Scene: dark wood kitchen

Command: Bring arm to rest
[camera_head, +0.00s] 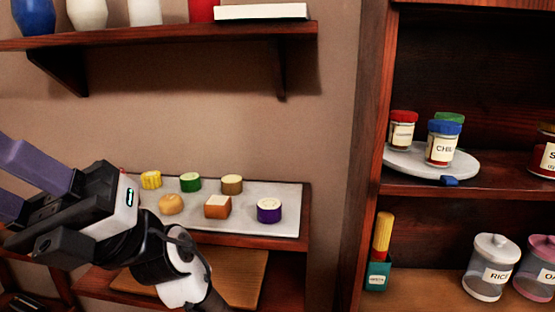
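My gripper (18,182) is at the left edge of the head view, its two purple fingers pointing up and left. The fingers stand apart, with their tips near or past the frame edge. I see nothing held between the visible parts. The gripper hides the left end of that board.
A pale board (275,228) holds several small food pieces, including an orange-brown cube (217,207). Above is a wall shelf (170,32) with vases. At right, a cabinet holds a white turntable (400,163) with jars, and glass canisters (488,270).

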